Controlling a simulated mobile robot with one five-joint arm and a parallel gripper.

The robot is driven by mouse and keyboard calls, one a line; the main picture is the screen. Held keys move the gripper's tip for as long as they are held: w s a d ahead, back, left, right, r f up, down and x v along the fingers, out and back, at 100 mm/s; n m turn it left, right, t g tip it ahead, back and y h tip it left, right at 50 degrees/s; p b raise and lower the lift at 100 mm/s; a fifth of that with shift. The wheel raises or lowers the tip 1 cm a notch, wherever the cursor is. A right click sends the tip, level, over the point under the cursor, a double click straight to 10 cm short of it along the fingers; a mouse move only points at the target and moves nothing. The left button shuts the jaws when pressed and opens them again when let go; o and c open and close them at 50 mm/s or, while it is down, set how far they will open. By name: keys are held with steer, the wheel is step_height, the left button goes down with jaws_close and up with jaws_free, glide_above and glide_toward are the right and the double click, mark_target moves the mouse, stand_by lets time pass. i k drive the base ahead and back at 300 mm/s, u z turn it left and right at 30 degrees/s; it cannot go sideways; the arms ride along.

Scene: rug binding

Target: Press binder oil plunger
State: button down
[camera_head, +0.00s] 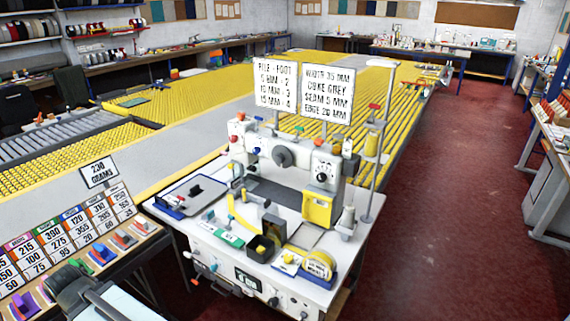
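The white binding machine (285,160) stands on a white table in the middle of the head view. I cannot tell which part is the oil plunger. A yellow cover (320,207) is on its right end below a black dial (322,177). More knobs and levers sit along the table's front panel (245,280). My gripper's fingers do not show. A dark grey body at the lower left may be part of me.
A rack of numbered cards (65,235) with coloured clips stands at left. Two sign boards (277,86) rise behind the machine. A thread stand (375,150) is at its right. The red floor (450,200) on the right is open, bounded by benches (550,185).

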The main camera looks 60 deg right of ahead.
mark_target(318, 141)
steer(key=z, duration=0.85)
steer(key=i, duration=0.55)
steer(key=u, duration=0.7)
